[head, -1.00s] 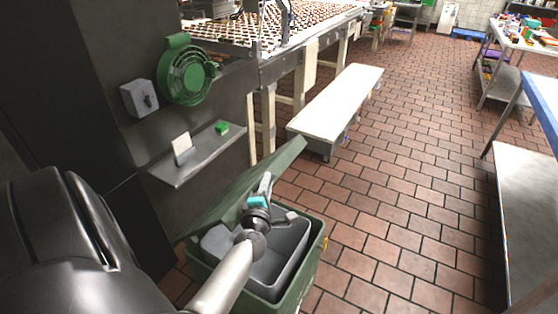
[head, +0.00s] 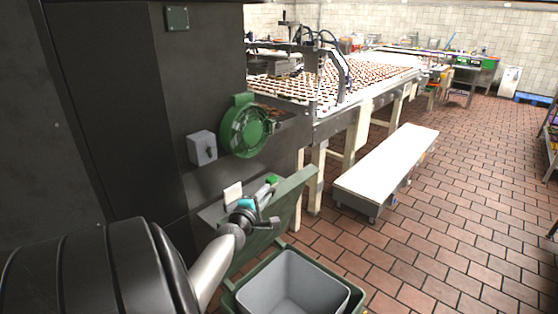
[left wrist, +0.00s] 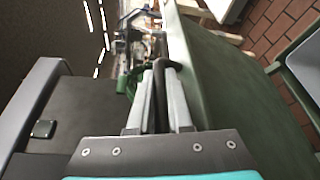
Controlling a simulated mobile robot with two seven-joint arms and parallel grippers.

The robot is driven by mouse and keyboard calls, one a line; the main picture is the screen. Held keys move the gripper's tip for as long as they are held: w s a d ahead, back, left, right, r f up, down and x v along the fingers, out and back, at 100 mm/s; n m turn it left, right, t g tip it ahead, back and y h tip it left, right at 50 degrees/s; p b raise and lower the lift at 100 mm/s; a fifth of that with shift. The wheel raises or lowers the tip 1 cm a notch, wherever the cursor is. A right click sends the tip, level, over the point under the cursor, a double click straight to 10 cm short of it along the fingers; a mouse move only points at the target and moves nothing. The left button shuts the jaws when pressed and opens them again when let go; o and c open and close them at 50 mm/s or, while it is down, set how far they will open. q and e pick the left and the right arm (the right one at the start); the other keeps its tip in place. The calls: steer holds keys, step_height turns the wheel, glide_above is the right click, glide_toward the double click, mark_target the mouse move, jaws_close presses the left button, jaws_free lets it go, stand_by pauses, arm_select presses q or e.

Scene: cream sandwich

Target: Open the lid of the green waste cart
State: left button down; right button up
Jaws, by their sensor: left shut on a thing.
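The green waste cart (head: 235,302) stands at the bottom centre of the head view, with a grey inner bin (head: 290,285) inside it. Its green lid (head: 284,208) is raised and stands steeply up on the side towards the dark machine. In the left wrist view the lid (left wrist: 225,95) fills the right half as a broad green panel. My left gripper (head: 268,188) is at the lid's upper edge. In the left wrist view its two fingers (left wrist: 161,70) are closed on a dark bar-like part at the lid's edge. My right gripper is out of view.
The dark machine wall (head: 112,110) carries a green round fitting (head: 245,130), a grey switch box (head: 202,147) and a small shelf close behind the lid. A low white-topped bench (head: 390,165) stands beyond the cart. The tiled floor (head: 460,210) at right is clear.

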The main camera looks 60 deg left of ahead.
arm_select(q)
steer(key=s+a+r+n, duration=0.1)
steer(key=a, duration=0.4)
steer(key=shift+s+a+r+h+b, duration=0.15)
steer(key=shift+a+r+h+b, duration=0.15)
steer(key=shift+a, duration=0.05)
steer(key=c, duration=0.8)
jaws_free()
steer(key=shift+c, duration=0.2)
steer(key=p+v, duration=0.2)
steer(key=v, duration=0.3)
steer(key=shift+s+d+r, duration=0.15)
steer(key=shift+s, duration=0.1)
steer(key=v, duration=0.8)
steer(key=shift+d+p, duration=0.2)
steer(key=shift+p, duration=0.2)
steer(key=shift+s+d+r, duration=0.15)
steer(key=shift+s+d, duration=0.2)
steer(key=shift+s, duration=0.25)
